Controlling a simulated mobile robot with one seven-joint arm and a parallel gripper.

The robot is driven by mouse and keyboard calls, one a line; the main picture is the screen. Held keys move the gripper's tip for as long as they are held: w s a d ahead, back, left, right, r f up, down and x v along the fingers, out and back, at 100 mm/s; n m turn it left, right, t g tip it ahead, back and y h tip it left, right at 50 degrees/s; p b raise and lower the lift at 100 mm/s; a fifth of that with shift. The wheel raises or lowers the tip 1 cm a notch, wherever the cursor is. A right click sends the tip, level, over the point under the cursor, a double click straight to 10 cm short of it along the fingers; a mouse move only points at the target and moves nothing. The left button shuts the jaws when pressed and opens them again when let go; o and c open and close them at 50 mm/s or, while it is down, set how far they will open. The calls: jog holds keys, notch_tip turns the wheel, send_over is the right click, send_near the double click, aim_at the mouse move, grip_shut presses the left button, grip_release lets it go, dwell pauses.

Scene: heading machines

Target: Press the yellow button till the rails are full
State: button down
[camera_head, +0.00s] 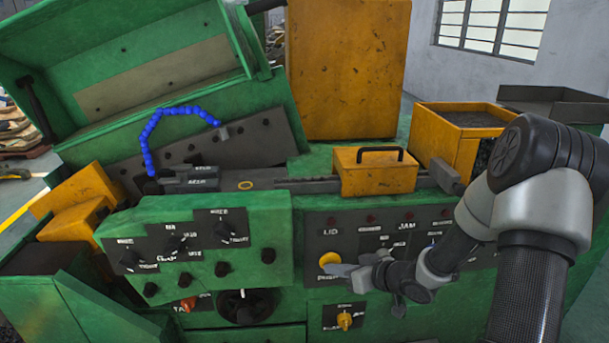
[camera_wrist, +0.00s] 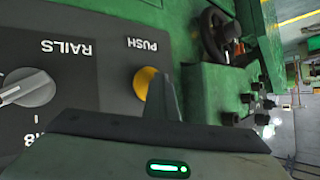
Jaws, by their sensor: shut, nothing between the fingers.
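The round yellow button (camera_head: 330,259) is on the dark panel at the front of the green machine. It also shows in the wrist view (camera_wrist: 142,84), by the upside-down word PUSH. My gripper (camera_head: 336,270) is shut and empty, with its fingertips at the button's lower right edge. In the wrist view the shut fingers (camera_wrist: 163,92) stand beside the button and overlap its edge. I cannot tell whether they touch it. A grey rail track (camera_head: 300,186) runs across the machine top; how full it is cannot be told.
A selector knob (camera_wrist: 28,87) sits by the word RAILS. A green control box (camera_head: 200,243) with several black knobs juts out left of my gripper. A yellow cover with a black handle (camera_head: 375,172) sits above the panel. An orange knob (camera_head: 344,321) is below.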

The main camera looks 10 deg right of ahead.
jog(key=shift+w+d+r+t, duration=0.15)
jog(key=shift+w+r, duration=0.2)
jog(key=shift+w, duration=0.1)
jog(key=shift+w+d+r+t, duration=0.1)
jog(key=shift+w+r+t, duration=0.05)
jog(key=shift+w+r, duration=0.25)
jog(key=shift+s+d+f, duration=0.1)
jog(key=shift+s+f, duration=0.1)
jog(key=shift+s, duration=0.75)
jog(key=shift+s+a+f, duration=0.1)
jog(key=shift+s+f, duration=0.05)
jog(key=shift+s, duration=0.75)
jog(key=shift+s+d+f, duration=0.1)
jog(key=shift+s+f, duration=0.1)
jog(key=shift+s, duration=0.75)
